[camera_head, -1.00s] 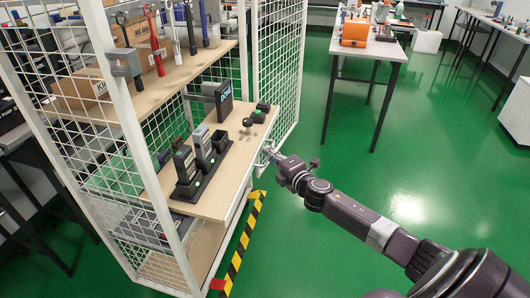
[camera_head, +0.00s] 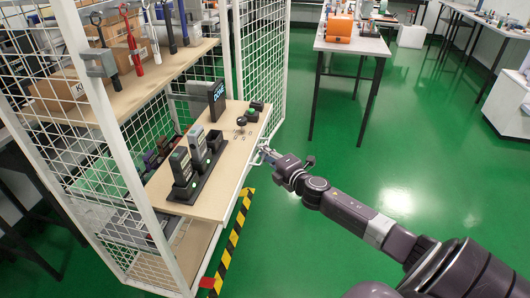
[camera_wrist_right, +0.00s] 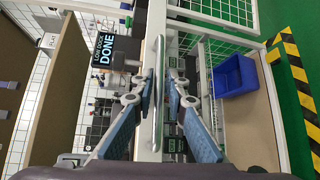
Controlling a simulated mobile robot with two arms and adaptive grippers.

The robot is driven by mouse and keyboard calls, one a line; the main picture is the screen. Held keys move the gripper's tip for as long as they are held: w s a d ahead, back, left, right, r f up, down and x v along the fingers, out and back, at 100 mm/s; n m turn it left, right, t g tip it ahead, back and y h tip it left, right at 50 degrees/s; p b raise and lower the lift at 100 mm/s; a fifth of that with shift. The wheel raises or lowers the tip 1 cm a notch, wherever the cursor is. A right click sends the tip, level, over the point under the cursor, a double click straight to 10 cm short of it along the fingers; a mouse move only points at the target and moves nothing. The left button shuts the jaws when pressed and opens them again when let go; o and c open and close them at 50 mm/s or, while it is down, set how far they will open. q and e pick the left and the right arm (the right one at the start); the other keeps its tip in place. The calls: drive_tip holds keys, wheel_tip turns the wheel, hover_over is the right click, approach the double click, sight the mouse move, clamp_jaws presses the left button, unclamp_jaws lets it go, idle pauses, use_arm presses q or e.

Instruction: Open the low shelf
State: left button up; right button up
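The low shelf (camera_head: 231,172) is a pale wooden board in a white mesh cage, below an upper board. It bears handheld testers (camera_head: 181,171) in dark docks, a dark sign (camera_head: 217,101) and small button boxes. My right gripper (camera_head: 266,151) is at its front edge. The sign there (camera_wrist_right: 103,52) reads "DONE". My left gripper is not in view.
Yellow-black tape (camera_head: 235,235) marks the green floor in front of the cage. A blue bin (camera_wrist_right: 235,75) shows beside the shelf in the wrist view. A table (camera_head: 352,45) stands behind; the floor right of the cage is clear.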

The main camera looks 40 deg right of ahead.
drive_tip(key=s+a+r, duration=0.1)
drive_tip(key=s, duration=1)
drive_tip(key=shift+s+r, duration=0.4)
idle(0.4)
